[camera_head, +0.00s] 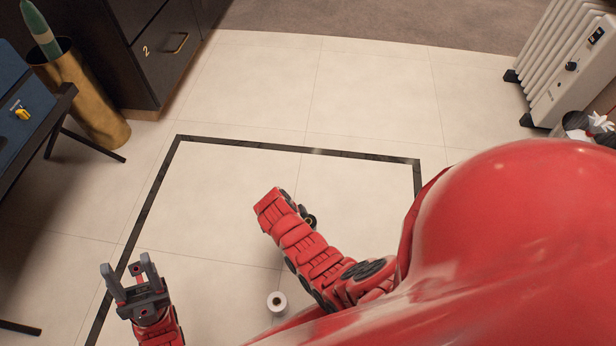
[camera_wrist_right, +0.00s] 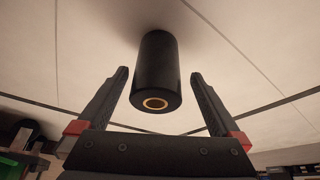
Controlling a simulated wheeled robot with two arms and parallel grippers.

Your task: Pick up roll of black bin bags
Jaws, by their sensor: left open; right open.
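The roll of black bin bags (camera_wrist_right: 157,65) is a black cylinder with a brown core, standing on the pale floor in the right wrist view. My right gripper (camera_wrist_right: 160,78) is open, its two fingers pointing towards the roll, one on each side with gaps between. In the head view only a small dark edge of the roll (camera_head: 311,222) shows beside my right forearm; my right gripper's fingers are hidden there. My left gripper (camera_head: 131,272) is open and empty at the lower left, away from the roll.
A white radiator (camera_head: 575,60) is at the upper right. The middle floor is mostly clear.

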